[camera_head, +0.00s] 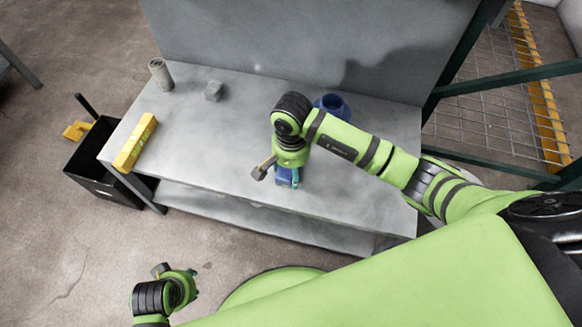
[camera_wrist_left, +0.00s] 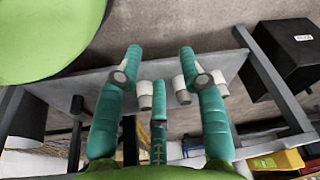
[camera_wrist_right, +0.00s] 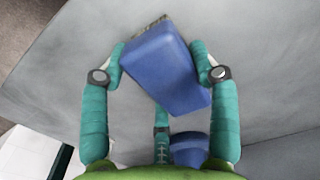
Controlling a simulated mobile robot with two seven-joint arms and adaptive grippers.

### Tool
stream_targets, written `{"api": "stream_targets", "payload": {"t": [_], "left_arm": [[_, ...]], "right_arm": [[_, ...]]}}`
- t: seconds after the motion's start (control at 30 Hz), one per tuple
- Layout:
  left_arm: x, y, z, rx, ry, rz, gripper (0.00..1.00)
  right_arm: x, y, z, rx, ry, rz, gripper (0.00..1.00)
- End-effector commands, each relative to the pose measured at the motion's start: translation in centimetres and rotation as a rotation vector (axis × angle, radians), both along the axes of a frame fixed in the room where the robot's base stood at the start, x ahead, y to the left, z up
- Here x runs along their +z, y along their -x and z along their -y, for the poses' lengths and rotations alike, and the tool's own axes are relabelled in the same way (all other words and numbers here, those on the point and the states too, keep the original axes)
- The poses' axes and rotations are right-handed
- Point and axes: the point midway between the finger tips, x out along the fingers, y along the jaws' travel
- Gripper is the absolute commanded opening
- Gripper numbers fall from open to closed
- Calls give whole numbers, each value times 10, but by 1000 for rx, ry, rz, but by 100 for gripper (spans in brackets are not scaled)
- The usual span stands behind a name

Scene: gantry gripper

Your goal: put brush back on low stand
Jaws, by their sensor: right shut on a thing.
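The brush is a blue block (camera_wrist_right: 165,68) with a strip of grey-brown bristles at its far end in the right wrist view. My right gripper (camera_wrist_right: 160,68) is shut on it, with teal fingers on both sides. In the head view the brush (camera_head: 284,180) shows below my right gripper (camera_head: 289,170), over the front part of the grey bench (camera_head: 215,135). I cannot tell whether it touches the top. My left gripper (camera_wrist_left: 168,72) is open and empty, low in front of the bench. I cannot tell which surface is the low stand.
A blue jar (camera_head: 333,104) stands behind my right gripper. A grey can (camera_head: 160,74), a grey lump (camera_head: 214,91) and a yellow block (camera_head: 135,143) are on the bench's left part. A black bin (camera_head: 104,183) stands left. A lower shelf (camera_head: 250,215) runs beneath.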

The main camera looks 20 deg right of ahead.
Motion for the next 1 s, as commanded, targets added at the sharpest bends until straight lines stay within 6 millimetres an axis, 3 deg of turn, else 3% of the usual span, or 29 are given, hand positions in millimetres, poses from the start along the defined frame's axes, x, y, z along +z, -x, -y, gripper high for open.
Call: {"api": "stream_targets", "payload": {"t": [0.13, 0.17, 0.2, 0.7, 1.0], "left_arm": [[4, 0, 0, 0, 0, 2, 40], [5, -1, 0, 0, 1, 3, 40], [6, -1, 1, 0, 1, 5, 40], [1, 0, -1, 0, -1, 1, 40], [-31, 9, -1, -3, -3, -23, 40]], "right_arm": [[-2, 0, 0, 0, 0, 1, 20], [-2, 0, 0, 0, 1, 1, 69], [-2, 0, 0, 0, 1, 1, 85], [3, 0, 0, -1, -1, -1, 85], [69, -2, 1, 1, 1, 7, 85]]}}
